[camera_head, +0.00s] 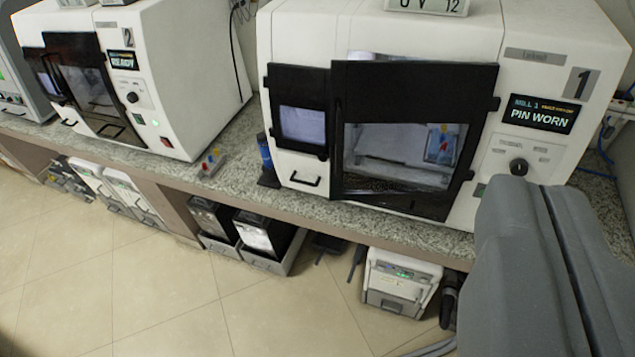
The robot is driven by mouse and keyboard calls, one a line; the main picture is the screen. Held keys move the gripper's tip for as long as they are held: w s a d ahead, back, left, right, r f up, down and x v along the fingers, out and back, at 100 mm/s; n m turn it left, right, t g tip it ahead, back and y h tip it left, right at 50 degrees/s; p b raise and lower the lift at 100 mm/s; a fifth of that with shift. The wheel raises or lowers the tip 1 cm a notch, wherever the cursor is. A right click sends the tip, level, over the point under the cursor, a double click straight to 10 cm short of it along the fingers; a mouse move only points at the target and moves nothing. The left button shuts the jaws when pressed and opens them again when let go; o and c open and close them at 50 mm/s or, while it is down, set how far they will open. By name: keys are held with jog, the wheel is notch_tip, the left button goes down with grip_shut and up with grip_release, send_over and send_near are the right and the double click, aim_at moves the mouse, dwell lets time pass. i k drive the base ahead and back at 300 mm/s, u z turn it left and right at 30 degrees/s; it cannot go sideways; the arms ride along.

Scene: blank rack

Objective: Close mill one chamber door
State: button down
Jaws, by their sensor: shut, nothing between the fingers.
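Mill one (400,30) is a white machine on the counter, with a "1" plate and a display (540,114) reading "PIN WORN". Its black-framed chamber door (415,76) has a clear window and a vertical handle (338,115) along its left edge. The door looks slightly ajar: its left edge stands out in front of the left panel (298,76), and a lit gap shows above it. Hinges are at its right edge. My gripper (528,188), dark grey, is at the lower right, shut and empty, in front of the mill's control side, apart from the door.
Mill two (180,60), showing "READY", stands to the left. Black bins (262,235) and a white unit (398,283) sit below.

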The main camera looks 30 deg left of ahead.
aim_at(378, 91)
jog(key=i, duration=0.85)
jog(key=u, duration=0.05)
